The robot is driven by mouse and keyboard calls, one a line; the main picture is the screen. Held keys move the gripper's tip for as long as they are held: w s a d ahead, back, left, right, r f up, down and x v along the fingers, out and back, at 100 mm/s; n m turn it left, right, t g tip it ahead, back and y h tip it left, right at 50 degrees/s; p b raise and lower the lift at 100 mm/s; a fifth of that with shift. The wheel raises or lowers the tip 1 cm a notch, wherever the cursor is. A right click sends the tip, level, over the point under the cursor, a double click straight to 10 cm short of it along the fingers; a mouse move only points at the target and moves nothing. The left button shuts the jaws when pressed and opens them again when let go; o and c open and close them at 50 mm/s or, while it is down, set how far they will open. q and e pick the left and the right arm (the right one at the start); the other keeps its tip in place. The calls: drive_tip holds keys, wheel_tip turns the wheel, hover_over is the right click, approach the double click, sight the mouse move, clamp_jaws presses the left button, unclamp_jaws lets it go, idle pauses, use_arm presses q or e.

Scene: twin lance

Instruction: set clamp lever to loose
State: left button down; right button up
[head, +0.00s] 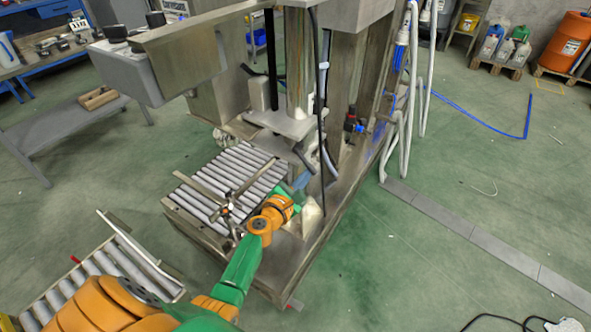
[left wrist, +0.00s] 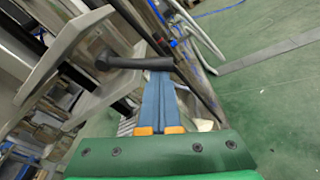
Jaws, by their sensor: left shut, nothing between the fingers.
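The clamp lever, a black handle (head: 304,159), sticks out from the machine column just above my left gripper. In the left wrist view the black lever (left wrist: 135,63) lies crosswise at the ends of my blue fingers, next to a pale metal arm. My left gripper (head: 301,180) is at the end of the green and orange arm; its fingers (left wrist: 160,74) are closed together with nothing between them. The fingertips overlap the lever in view; I cannot tell whether they touch it. The lever's pivot is not clear. My right gripper is not in view.
A grey roller conveyor (head: 215,185) lies left of the gripper, with a small star-shaped handle (head: 226,209) near it. The machine column (head: 298,65) and a hanging black cable stand close behind. White hoses (head: 420,70) hang at the right. Green floor (head: 440,250) is open to the right.

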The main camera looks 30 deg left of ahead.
sight(312, 170)
use_arm(q)
drive_tip(key=shift+d+r+n+h+p, duration=0.25)
drive_tip(key=shift+r+n+p, duration=0.35)
drive_tip(key=shift+n+p, duration=0.35)
drive_tip(key=shift+d+r+n+h+p, duration=0.15)
drive_tip(key=shift+d+r+n+p, duration=0.25)
drive_tip(key=shift+r+n+p, duration=0.5)
drive_tip(key=shift+d+r+n+h+p, duration=0.25)
drive_tip(key=shift+n+p, duration=0.45)
drive_tip(key=shift+n, duration=0.45)
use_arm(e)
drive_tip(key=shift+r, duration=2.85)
